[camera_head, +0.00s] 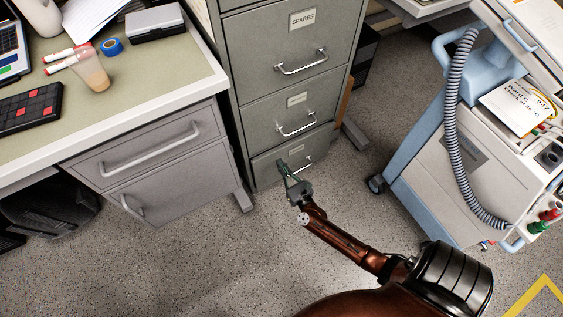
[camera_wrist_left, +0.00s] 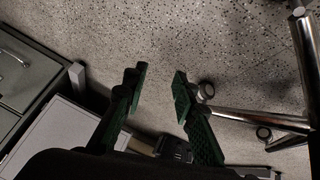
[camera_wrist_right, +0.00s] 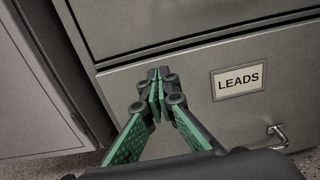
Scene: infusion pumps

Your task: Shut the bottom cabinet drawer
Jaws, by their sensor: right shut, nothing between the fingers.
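The grey filing cabinet (camera_head: 240,110) stands in the middle of the head view. Its bottom drawer (camera_head: 270,165) has a bar handle and looks flush or nearly flush with the front; I cannot tell if a small gap remains. In the right wrist view the drawer front (camera_wrist_right: 190,95) carries a LEADS label (camera_wrist_right: 238,81), with the handle (camera_wrist_right: 278,137) below right. My right gripper (camera_head: 281,164) is shut and empty, its fingertips (camera_wrist_right: 158,73) at the drawer front, left of the label; contact is unclear. My left gripper (camera_wrist_left: 160,72) is open and empty above the floor.
A desk (camera_head: 150,80) with a drawer pedestal (camera_head: 150,160) stands left of the cabinet. A wheeled medical cart (camera_head: 440,170) with a ribbed hose (camera_head: 450,120) stands to the right. Speckled floor (camera_head: 180,265) is clear in front. Metal chair-like legs (camera_wrist_left: 250,118) show near my left gripper.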

